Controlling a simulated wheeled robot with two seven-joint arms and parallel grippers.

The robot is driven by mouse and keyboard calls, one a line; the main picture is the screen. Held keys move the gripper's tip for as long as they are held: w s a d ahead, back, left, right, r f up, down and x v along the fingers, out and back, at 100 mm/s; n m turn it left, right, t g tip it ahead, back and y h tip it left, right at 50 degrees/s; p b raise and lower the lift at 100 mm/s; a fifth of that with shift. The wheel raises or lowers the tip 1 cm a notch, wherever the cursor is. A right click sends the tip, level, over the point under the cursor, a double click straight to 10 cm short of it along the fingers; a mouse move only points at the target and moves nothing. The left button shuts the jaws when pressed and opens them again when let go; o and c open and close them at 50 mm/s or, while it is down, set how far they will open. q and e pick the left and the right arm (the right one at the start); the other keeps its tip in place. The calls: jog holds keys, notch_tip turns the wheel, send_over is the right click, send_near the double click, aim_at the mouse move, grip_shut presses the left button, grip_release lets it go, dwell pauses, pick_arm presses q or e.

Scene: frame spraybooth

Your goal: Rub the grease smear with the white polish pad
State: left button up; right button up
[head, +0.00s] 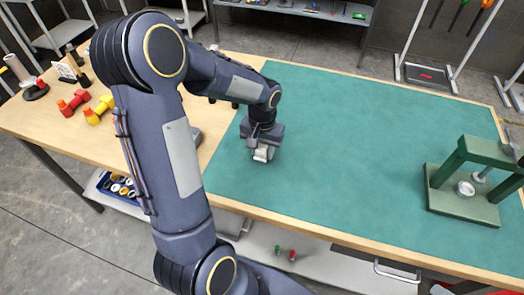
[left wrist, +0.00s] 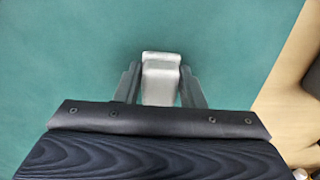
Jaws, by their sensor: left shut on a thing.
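My left gripper (head: 263,147) is over the left part of the green mat (head: 340,150), pointing down. It is shut on the white polish pad (head: 261,155). In the left wrist view the pad (left wrist: 161,80) sits between the two dark fingers, with its far end sticking out past them and green mat around it. I cannot tell whether the pad touches the mat. I see no grease smear in either view; my arm and gripper hide part of the table. My right gripper is not in view.
A green press (head: 463,182) stands on the mat at the right. Red (head: 73,102) and yellow (head: 99,110) parts lie on the bare wood at the left. A blue bin (head: 122,188) sits on the shelf below. The middle of the mat is clear.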

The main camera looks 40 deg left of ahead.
pick_arm(q)
jog(key=r, duration=0.1)
jog(key=r+p, duration=0.1)
jog(key=r, duration=0.1)
jog(key=shift+s+d, duration=0.1)
jog(key=shift+s, duration=0.2)
jog(key=shift+w+r+p, duration=0.2)
jog(key=shift+r+p, duration=0.45)
jog(key=shift+s+r+p, duration=0.1)
jog(key=shift+r+p, duration=1.05)
jog(key=shift+r, duration=0.35)
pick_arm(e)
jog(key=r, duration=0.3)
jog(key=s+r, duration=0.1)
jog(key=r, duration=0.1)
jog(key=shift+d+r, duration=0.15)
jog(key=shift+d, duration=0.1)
